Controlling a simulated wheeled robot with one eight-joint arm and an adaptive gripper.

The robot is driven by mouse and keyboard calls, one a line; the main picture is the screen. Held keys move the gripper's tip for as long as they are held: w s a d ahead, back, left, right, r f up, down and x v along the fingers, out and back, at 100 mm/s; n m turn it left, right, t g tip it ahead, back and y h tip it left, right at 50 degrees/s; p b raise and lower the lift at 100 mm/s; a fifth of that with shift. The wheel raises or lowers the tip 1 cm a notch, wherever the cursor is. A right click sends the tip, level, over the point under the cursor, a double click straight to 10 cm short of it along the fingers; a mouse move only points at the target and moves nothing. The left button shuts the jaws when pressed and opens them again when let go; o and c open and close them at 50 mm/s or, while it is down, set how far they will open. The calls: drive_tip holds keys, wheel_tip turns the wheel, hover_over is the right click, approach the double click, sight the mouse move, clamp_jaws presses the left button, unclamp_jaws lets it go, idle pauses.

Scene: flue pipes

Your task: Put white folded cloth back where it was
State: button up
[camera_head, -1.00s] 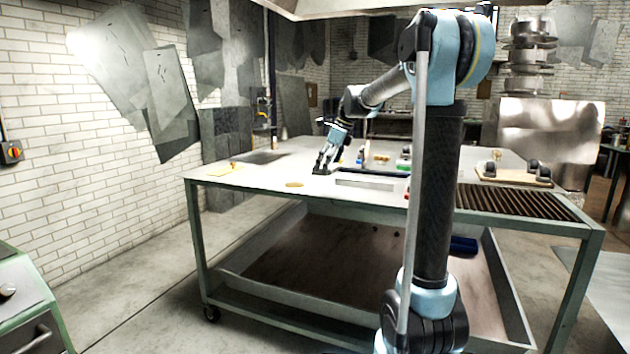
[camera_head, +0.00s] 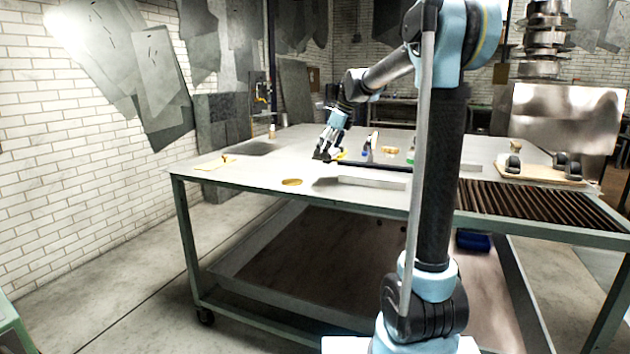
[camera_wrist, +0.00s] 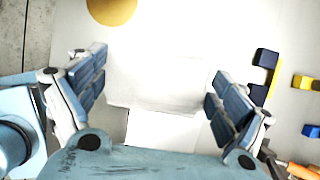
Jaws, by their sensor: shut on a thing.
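My gripper (camera_head: 325,155) is over the workbench top, near its middle. In the wrist view, my gripper (camera_wrist: 158,92) has its two blue padded fingers on either side of the white folded cloth (camera_wrist: 155,78), and is shut on it. The cloth looks flat and pale. A second white flat patch (camera_wrist: 168,130) shows below it; I cannot tell whether it is part of the cloth. The cloth cannot be made out in the head view, and its height above the bench is unclear.
A round gold disc (camera_head: 292,182) lies near the bench's front edge. A long pale tray-like shape (camera_head: 371,178) is right of it. Small coloured items (camera_head: 390,150) stand behind. A yellow sheet (camera_head: 215,163) lies at left. A slatted grate (camera_head: 535,205) and a wooden board (camera_head: 545,173) are at right.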

drive_tip(key=a, duration=0.2)
drive_tip(key=a+r, duration=0.1)
drive_tip(key=a, duration=0.1)
drive_tip(key=shift+r, duration=0.1)
hover_over(313, 178)
drive_tip(key=d, duration=0.1)
drive_tip(key=f, duration=0.4)
drive_tip(key=shift+d+f, duration=0.2)
drive_tip(key=shift+f, duration=2.45)
drive_tip(key=o, duration=0.7)
drive_tip(key=shift+o, duration=0.2)
